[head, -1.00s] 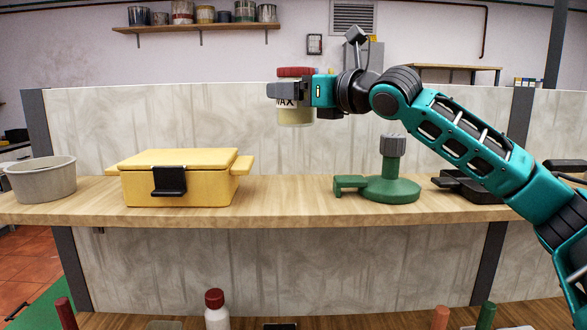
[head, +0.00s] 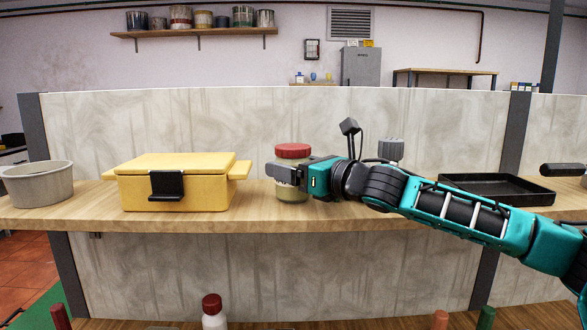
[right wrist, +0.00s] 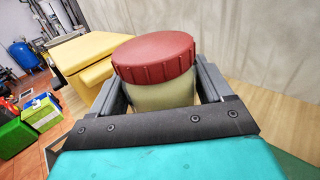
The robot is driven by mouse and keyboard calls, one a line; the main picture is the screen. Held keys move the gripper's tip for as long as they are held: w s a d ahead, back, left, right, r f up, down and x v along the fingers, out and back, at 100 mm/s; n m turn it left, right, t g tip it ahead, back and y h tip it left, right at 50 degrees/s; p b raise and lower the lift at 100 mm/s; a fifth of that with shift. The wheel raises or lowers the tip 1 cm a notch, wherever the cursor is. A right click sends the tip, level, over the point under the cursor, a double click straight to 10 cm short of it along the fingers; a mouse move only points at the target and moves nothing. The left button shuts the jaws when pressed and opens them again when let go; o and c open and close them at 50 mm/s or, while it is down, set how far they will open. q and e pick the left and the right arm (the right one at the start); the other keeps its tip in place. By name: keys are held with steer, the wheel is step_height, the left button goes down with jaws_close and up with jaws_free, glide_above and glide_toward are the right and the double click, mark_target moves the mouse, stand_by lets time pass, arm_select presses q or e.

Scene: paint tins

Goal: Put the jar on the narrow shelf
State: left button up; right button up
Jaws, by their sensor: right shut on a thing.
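The jar has a red lid and a pale yellowish body (head: 293,151). In the head view it is upright at the wooden shelf (head: 90,216), between the yellow box and my right arm. Its base looks level with the shelf top, but I cannot tell for sure that it touches. My right gripper (head: 288,174) is shut around the jar's body, below the lid. In the right wrist view the jar (right wrist: 155,62) sits between the two fingers. My left gripper is not in view.
A yellow box (head: 205,185) with a black latch stands left of the jar, and a grey bowl (head: 40,186) further left. A black tray (head: 497,188) lies to the right. A panel (head: 200,120) rises behind.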

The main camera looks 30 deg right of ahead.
stand_by(0.3)
steer(key=o, duration=0.9)
steer(key=shift+f, duration=0.15)
steer(key=o, duration=0.4)
steer(key=shift+c, duration=0.2)
